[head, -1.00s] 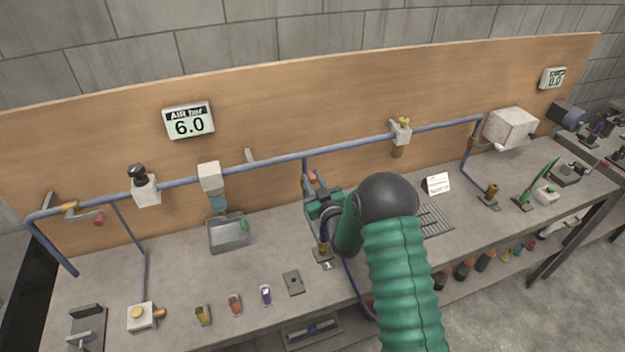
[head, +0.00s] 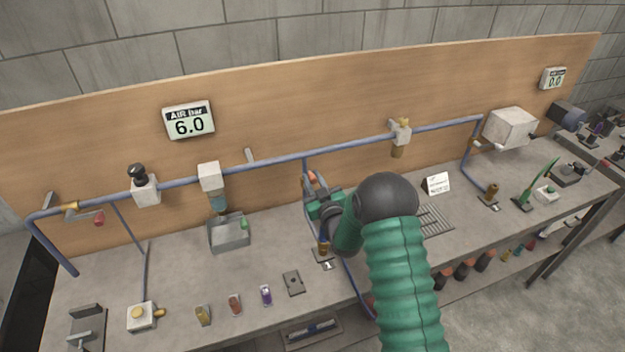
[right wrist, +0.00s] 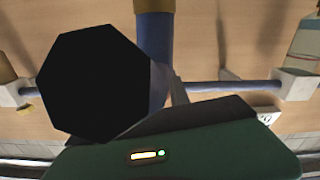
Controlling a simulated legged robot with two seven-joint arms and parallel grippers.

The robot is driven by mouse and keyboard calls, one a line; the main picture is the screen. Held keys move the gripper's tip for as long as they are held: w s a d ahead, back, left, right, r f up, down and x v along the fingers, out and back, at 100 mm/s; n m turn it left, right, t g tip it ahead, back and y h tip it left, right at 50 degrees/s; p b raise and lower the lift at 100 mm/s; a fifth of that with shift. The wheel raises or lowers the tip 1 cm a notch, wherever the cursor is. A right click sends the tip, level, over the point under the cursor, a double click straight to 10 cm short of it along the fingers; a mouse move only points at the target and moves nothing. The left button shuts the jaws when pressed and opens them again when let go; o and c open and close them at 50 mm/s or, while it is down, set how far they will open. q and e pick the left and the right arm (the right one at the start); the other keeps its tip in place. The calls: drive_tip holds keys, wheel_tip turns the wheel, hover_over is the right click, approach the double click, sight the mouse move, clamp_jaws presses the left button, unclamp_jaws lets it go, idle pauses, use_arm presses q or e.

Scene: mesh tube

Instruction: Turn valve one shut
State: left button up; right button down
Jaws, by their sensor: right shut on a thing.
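My right gripper (head: 318,202) is at a pipe drop (head: 304,170) in the middle of the bench, its arm coming in from the lower right. A small orange-red part of the valve (head: 312,177) shows just above the jaws. The jaws are shut on the valve's handle, which is mostly hidden by the gripper. In the right wrist view, the green gripper body (right wrist: 180,155) fills the bottom. A large black shape there covers much of the blue pipe (right wrist: 155,45), which has a brass fitting (right wrist: 154,5). My left gripper is not in view.
An air gauge (head: 189,121) reads 6.0; a far-right gauge (head: 553,78) reads 0.0. A red-tipped lever valve (head: 85,213) is at the far left. A grey tray (head: 228,235) and small cups stand left of my gripper. A small card (head: 438,183) stands to its right.

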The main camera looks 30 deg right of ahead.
drive_tip(key=shift+d, duration=0.1)
drive_tip(key=s+d+f+m+b, duration=0.1)
drive_tip(key=d+f+m+b, duration=0.2)
drive_tip(key=m, duration=0.6)
drive_tip(key=d+f+m+b, duration=0.4)
drive_tip(key=m+b, duration=0.3)
drive_tip(key=m, duration=0.2)
drive_tip(key=shift+s+f, duration=0.15)
drive_tip(key=shift+s, duration=0.25)
drive_tip(key=shift+f, duration=0.1)
idle(0.4)
drive_tip(key=c, duration=1.4)
unclamp_jaws()
drive_tip(key=shift+s, duration=0.1)
drive_tip(key=shift+o, duration=0.8)
drive_tip(key=shift+d, duration=0.1)
